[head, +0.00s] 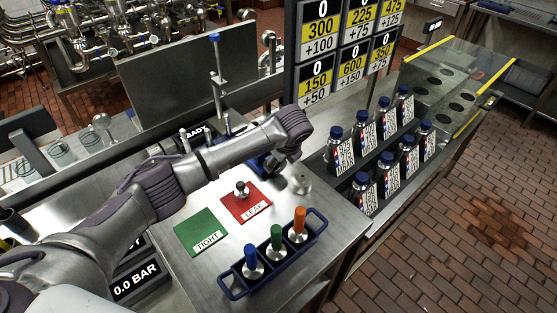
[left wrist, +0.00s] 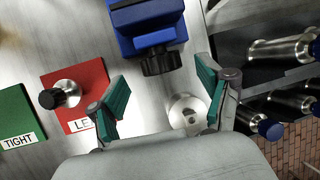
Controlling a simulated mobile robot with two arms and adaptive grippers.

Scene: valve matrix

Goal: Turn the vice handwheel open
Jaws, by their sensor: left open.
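The blue vice (left wrist: 150,28) is at the top middle of the left wrist view, with its black ribbed handwheel (left wrist: 160,62) facing my gripper. In the head view only a bit of the blue vice (head: 261,166) shows behind my arm, and its handwheel is hidden. My left gripper (left wrist: 160,72) is open, its two teal-padded fingers on either side of the handwheel and apart from it. In the head view the left gripper (head: 283,168) points down over the steel bench, mostly hidden by its own wrist. My right gripper is not in view.
A silver round fitting (left wrist: 188,113) lies between the fingers, nearer the palm. A valve (head: 241,189) stands on the red LEAK mat (head: 255,208), left of the gripper. The green TIGHT mat (head: 200,231) is bare. A blue caddy (head: 233,292) holds coloured-top valves. Bottles (head: 362,187) stand rightward.

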